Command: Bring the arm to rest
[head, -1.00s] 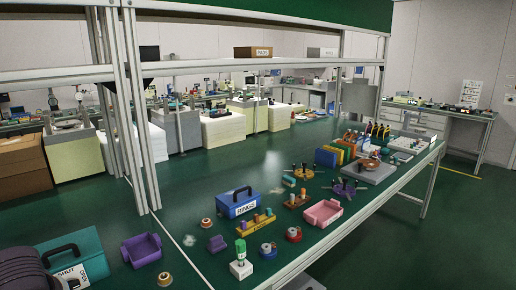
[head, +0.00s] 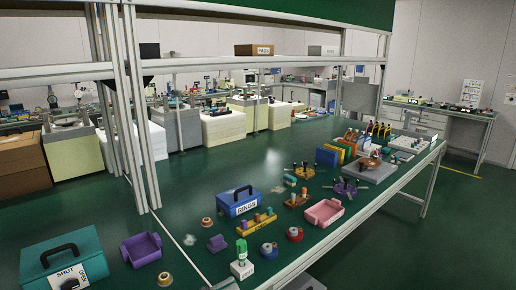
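Neither of my grippers shows in the head view, and no part of my arms is clearly seen. The green bench (head: 330,150) holds the work things. A purple tray (head: 141,250) sits beside the teal box, and a pink tray (head: 325,213) lies near the front edge.
Frame posts (head: 140,120) rise at the left of the bench. Small parts, a yellow rack (head: 257,226) and a green-topped piece on a white base (head: 242,262) stand near the front. Coloured upright folders (head: 335,155) stand further back. Bare bench lies behind the blue box.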

